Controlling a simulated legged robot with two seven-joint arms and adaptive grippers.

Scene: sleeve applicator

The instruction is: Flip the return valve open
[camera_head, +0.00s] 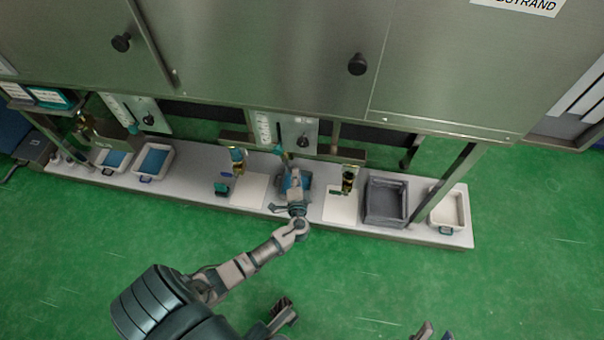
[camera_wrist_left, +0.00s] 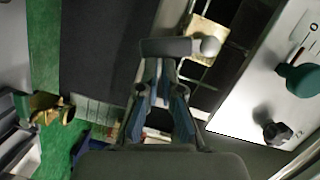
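A pale ball (camera_wrist_left: 210,47) sits at the bar's right end. I cannot tell whether the fingers touch or grip the bar. A teal handle (camera_wrist_left: 300,80) and a black knob (camera_wrist_left: 275,130) are on a metal panel to the right. I cannot tell which part is the return valve. What looks like my right gripper (camera_head: 432,332) is cut off at the bottom edge.
The bench holds a grey bin (camera_head: 386,185), a white bin (camera_head: 450,228) at the right end and blue-lined trays (camera_head: 154,160) at the left. Steel cabinets (camera_head: 260,50) overhang it, with posts (camera_head: 447,183) beside the bins. The green floor (camera_head: 520,280) in front is clear.

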